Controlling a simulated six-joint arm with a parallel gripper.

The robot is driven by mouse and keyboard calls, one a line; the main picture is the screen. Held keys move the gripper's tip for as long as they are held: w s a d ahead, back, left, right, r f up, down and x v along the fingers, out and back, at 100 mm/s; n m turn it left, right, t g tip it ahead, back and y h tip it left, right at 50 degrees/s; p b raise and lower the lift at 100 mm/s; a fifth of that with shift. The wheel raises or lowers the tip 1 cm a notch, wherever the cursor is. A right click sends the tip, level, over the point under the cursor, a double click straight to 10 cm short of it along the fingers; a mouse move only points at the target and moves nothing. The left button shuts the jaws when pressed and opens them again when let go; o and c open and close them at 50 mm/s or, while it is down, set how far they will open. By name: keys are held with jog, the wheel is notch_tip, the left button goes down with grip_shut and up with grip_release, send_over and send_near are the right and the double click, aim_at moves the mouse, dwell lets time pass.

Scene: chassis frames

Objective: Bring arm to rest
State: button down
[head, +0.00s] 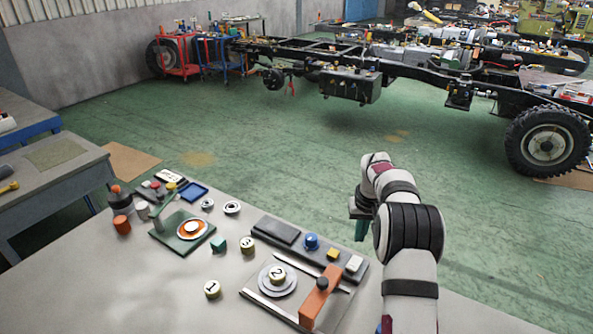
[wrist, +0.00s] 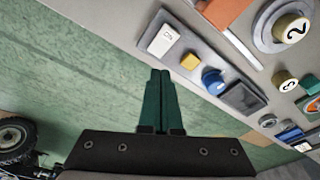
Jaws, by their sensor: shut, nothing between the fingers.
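My arm rises at the right of the head view. My gripper (wrist: 160,78) has green fingers that are pressed together with nothing between them. In the head view my gripper (head: 361,229) points down beyond the table's far edge, over the green floor, just right of the control panel. The wrist view shows the fingers beside the panel's edge, close in the picture to its white switch (wrist: 163,40). How high the fingers are above the floor I cannot tell.
The table (head: 130,290) holds a panel with a blue knob (head: 311,241), an orange handle (head: 318,298) and a disc with cylinder "2" (head: 277,274). Cylinders "1" (head: 212,289) and "3" (head: 247,244), a green cube (head: 219,244) and a green-based fixture (head: 181,233) stand left. Truck chassis (head: 350,85) stand beyond.

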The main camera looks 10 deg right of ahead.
jog(key=s+a+r+m+y, duration=0.1)
jog(key=s+a+r, duration=1.1)
jog(key=s+a, duration=0.2)
jog(key=s+a+g, duration=0.1)
jog(key=s+a, duration=0.3)
jog(key=s, duration=0.8)
jog(key=s+a+f+m+y, duration=0.1)
jog(key=s+a, duration=0.4)
jog(key=s, duration=0.8)
jog(key=shift+a+f+m+g, duration=0.2)
jog(key=shift+m+g, duration=0.1)
jog(key=shift+g, duration=0.1)
